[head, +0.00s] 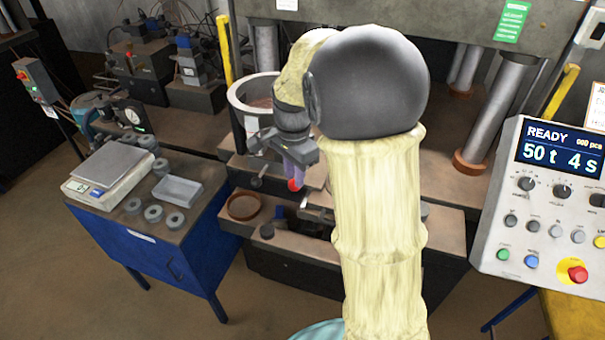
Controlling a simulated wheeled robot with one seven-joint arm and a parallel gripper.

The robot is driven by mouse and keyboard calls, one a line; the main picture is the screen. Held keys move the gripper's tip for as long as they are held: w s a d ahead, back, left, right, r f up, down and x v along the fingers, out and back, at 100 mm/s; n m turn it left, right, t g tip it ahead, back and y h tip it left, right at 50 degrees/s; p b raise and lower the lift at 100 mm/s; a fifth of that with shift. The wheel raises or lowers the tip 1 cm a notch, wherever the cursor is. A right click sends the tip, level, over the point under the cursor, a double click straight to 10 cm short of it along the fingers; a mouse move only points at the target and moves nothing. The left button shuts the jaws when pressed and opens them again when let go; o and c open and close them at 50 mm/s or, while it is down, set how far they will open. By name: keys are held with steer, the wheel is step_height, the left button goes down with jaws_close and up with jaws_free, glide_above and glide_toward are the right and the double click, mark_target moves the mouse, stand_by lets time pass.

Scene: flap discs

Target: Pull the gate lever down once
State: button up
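The gate lever shows as a red knob (294,185) below the front of a grey cylindrical hopper (238,97). Most of the lever is hidden by my gripper and arm. My gripper (295,174) points downward, with its purple fingers right at the knob. The knob shows just under and between the fingertips. I cannot tell whether the fingers touch it or are closed on it.
A round brown dish (243,207) sits on the lower ledge. A scale (110,176), several grey discs and a tray (177,190) stand on the blue cabinet (136,252) at left. A control panel (548,205) reading READY stands at right. My arm covers the centre.

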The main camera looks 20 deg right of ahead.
step_height(320, 180, down, 8)
steer(key=b, duration=0.4)
steer(key=shift+f+b, duration=0.15)
steer(key=shift+b, duration=0.25)
stand_by(0.7)
step_height(320, 180, up, 11)
steer(key=p, duration=0.9)
steer(key=shift+p, duration=0.35)
steer(key=shift+s+f, duration=0.1)
stand_by(0.7)
